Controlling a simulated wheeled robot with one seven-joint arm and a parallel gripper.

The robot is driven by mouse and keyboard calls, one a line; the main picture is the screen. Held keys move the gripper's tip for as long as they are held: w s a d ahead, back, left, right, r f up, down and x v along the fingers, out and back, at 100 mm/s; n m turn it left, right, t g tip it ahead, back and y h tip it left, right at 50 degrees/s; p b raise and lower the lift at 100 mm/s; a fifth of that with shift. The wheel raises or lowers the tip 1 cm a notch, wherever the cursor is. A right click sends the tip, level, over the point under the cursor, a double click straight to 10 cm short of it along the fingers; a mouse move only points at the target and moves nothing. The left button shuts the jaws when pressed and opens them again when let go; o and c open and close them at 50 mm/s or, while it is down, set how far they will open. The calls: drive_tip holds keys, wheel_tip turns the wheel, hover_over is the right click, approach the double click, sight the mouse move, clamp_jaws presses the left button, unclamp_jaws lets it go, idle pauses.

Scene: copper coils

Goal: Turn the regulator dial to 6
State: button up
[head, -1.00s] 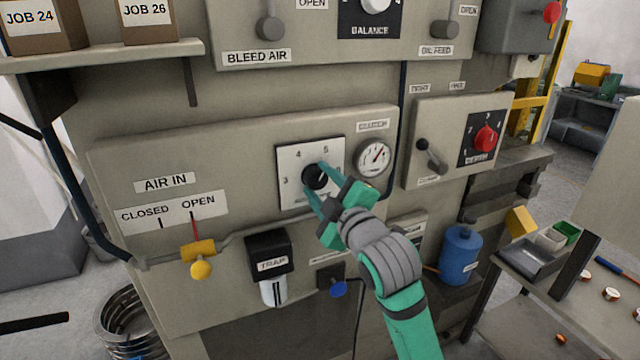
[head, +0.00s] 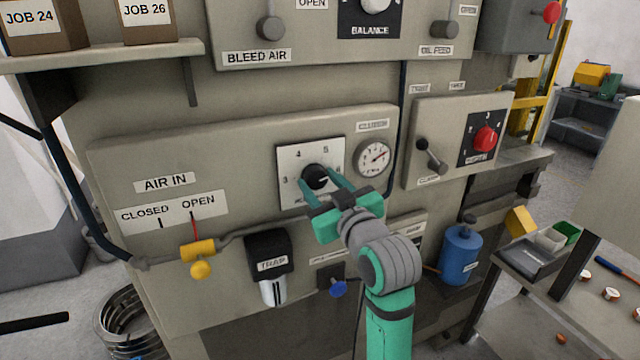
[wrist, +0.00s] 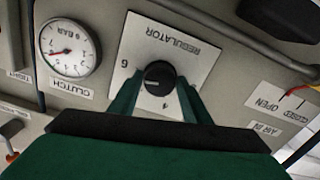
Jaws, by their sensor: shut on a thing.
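The regulator dial is a black round knob (head: 316,175) on a white square plate (head: 297,158) in the head view. The plate's 3, 4 and 5 show there; its right side is partly covered by a finger. The knob's pale mark points right, roughly toward the 6 side; I cannot tell whether it lines up exactly. In the wrist view the plate is upside down, with the 6 left of the knob (wrist: 158,76). My gripper (head: 319,177) is shut on the knob, one teal finger on each side; both fingers show in the wrist view (wrist: 157,88).
A round gauge (head: 373,158) labelled CLUTCH sits right of the plate. A panel with a red depth knob (head: 486,139) and a small lever is farther right. The yellow air valve (head: 199,250) and the TRAP filter (head: 268,257) are lower left.

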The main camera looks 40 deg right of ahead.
drive_tip(key=shift+m, duration=1.2)
drive_tip(key=o, duration=1)
drive_tip(key=shift+o, duration=0.2)
drive_tip(key=shift+s, duration=0.1)
drive_tip(key=v, duration=1)
drive_tip(key=shift+s, duration=0.25)
drive_tip(key=shift+f, duration=0.1)
